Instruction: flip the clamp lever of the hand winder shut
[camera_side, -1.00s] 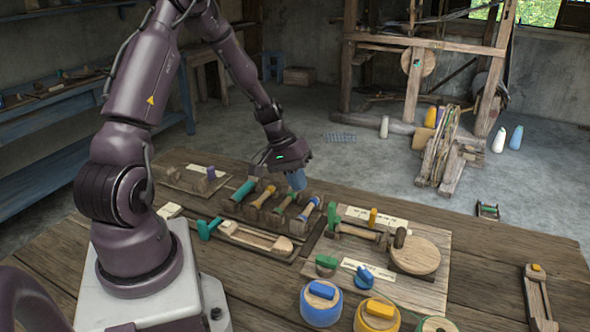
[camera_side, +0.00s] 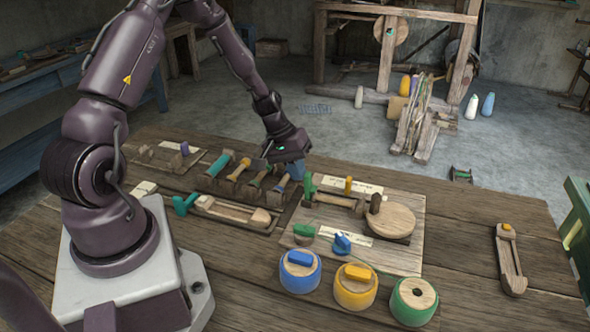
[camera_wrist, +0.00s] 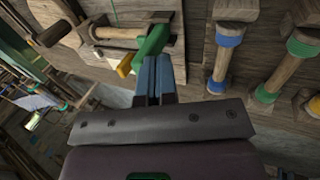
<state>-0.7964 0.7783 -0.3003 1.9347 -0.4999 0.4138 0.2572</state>
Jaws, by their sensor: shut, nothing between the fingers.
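The hand winder appears to be the wooden board (camera_side: 406,259) with a round wooden disc (camera_side: 394,221), a horizontal bar and a dark knob. A green lever (camera_side: 308,188) stands roughly upright at the bar's left end. I take it as the clamp lever. It also shows in the wrist view (camera_wrist: 152,42), just beyond my fingertips. My gripper (camera_side: 296,171) is shut and empty, with blue fingers pointing down, just left of the lever and above it. In the wrist view the fingertips (camera_wrist: 161,60) overlap the lever's near end; I cannot tell whether they touch.
A rack with several coloured bobbins (camera_side: 238,170) lies close on the left. A yellow peg (camera_side: 348,185) stands behind the bar. Blue (camera_side: 300,272), yellow (camera_side: 355,288) and green (camera_side: 413,301) round pots stand in front. The table right of the board is mostly clear.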

